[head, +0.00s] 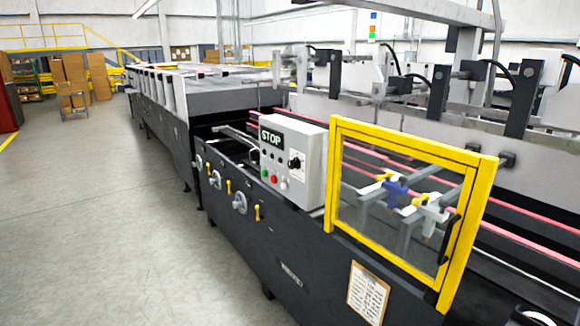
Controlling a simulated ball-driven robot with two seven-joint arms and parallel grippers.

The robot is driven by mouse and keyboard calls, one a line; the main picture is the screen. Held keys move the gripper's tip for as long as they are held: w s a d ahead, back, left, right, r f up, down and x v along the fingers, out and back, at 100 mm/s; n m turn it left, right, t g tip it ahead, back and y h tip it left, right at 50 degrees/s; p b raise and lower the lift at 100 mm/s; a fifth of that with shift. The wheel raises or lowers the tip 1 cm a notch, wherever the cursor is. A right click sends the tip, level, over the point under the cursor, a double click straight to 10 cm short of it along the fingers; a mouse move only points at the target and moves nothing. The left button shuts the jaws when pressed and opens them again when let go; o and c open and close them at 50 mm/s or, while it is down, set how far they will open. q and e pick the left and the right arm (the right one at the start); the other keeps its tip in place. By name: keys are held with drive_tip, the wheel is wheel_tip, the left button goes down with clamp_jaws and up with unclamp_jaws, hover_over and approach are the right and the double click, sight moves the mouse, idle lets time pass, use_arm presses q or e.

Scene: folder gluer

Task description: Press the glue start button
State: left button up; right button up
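A light grey control box (312,165) stands on the near side of the long dark machine, in the middle of the head view. Any labels are too small to read, so I cannot tell which is the glue start button. Neither gripper is in view.
A yellow-framed clear guard (333,180) stands shut right of the box, with blue and white glue heads behind it. Yellow handles and handwheels (239,203) stick out from the machine's side. A clipboard (368,292) hangs below. The floor at left (90,220) is clear.

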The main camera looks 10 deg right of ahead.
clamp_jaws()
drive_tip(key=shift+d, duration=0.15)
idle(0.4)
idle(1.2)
